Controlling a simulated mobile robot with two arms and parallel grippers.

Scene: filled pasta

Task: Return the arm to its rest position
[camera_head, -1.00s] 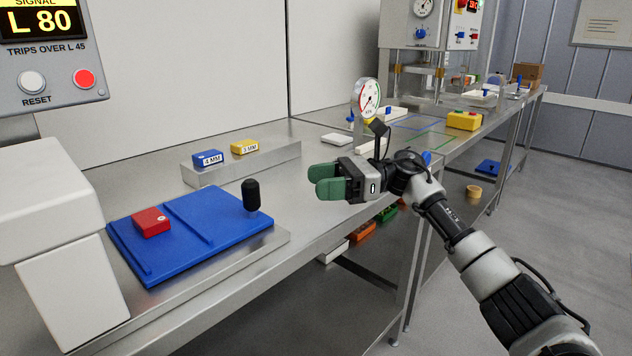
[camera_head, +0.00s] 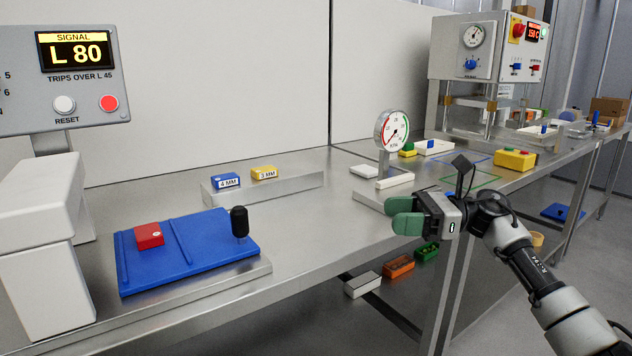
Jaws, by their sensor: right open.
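My right arm comes in from the lower right. Its gripper (camera_head: 392,215) has green fingertips pointing left, with a gap between them, and holds nothing. It hovers in front of the steel bench's (camera_head: 300,262) front edge, right of the blue plate. My left gripper is out of view.
A blue plate (camera_head: 205,262) with a black knob (camera_head: 239,222) carries a red block (camera_head: 149,236). Blue (camera_head: 227,181) and yellow (camera_head: 263,173) blocks sit on a raised ledge. A dial gauge (camera_head: 393,131) stands behind my gripper. Bins (camera_head: 399,266) lie on the lower shelf.

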